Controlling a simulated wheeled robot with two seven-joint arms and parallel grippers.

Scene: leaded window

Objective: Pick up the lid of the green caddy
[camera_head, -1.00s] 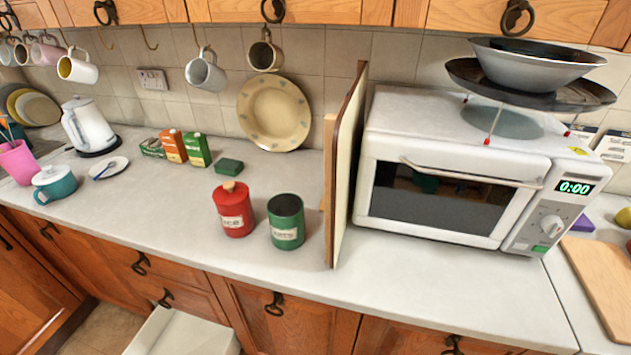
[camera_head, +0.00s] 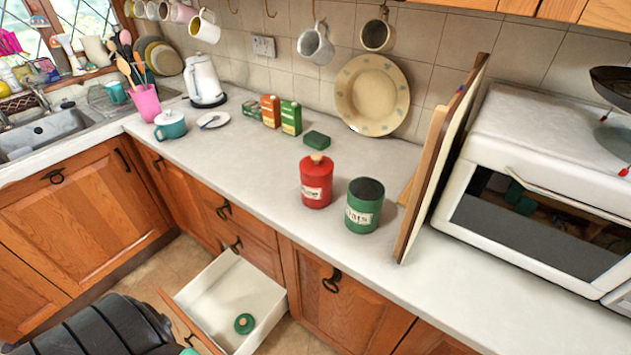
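The green caddy (camera_head: 362,212), lettered "oats" on a pale label, stands upright on the counter with its top open and no lid on it. A round green lid with a pale knob (camera_head: 244,323) lies on the floor of the open white drawer (camera_head: 215,284) below the counter. It matches the caddy's colour. The red caddy (camera_head: 316,186) beside the green one has its lid on. Neither of my grippers shows in this view.
A wooden board (camera_head: 436,160) stands upright right of the caddies, beside the microwave (camera_head: 540,200). The pulled-out drawer juts over the floor (camera_head: 170,268). A black ribbed shape fills the lower left corner. The counter front before the caddies is clear.

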